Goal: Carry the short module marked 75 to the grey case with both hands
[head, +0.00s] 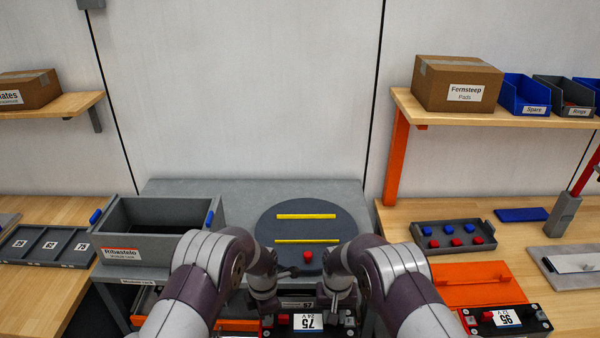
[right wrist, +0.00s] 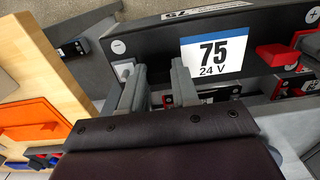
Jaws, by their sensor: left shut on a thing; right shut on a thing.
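The dark module marked 75 (head: 307,321) is at the bottom middle of the head view, its white label facing up. In the right wrist view its face (right wrist: 260,30) shows the label "75 24 V", a minus sign at one end and a red terminal at the other. My left gripper (head: 266,303) is shut on the module's left part. My right gripper (head: 334,302) is shut on its right part; its fingers (right wrist: 158,82) show at the minus end. The arms hide part of the module. The open grey case (head: 130,240), labelled Ribastelo, stands to the left and looks empty.
A dark round plate (head: 265,225) with two yellow strips and a red knob lies ahead on the grey bench. Other modules sit close by, one marked 95 (head: 507,318).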

